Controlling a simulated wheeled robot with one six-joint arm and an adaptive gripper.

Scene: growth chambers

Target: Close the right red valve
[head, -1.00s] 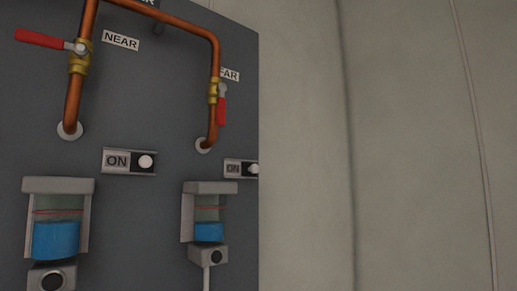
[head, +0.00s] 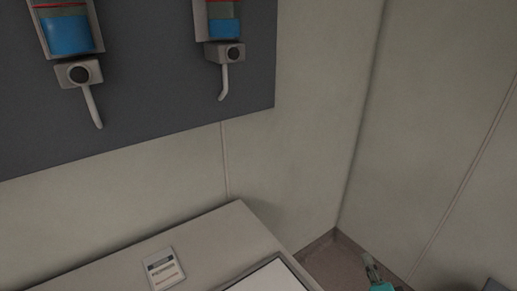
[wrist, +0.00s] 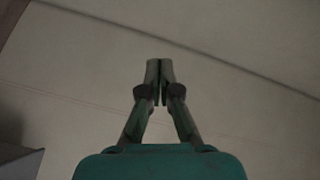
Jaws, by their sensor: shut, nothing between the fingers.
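Neither red valve is in the head view now; the view shows only the lower part of the dark grey panel (head: 160,120) that bears them. My gripper (wrist: 160,68) is shut and empty in the wrist view, with a pale wall surface behind it. A teal and grey part of it (head: 378,284) shows low at the right of the head view, well below and to the right of the panel and apart from it.
Two blue-filled dispensers, left (head: 68,36) and right (head: 224,28), with spouts hang on the panel. Below is a pale bench top (head: 225,232) with a small labelled card (head: 164,269) and a dark-edged white board (head: 275,277). A wall corner stands at right.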

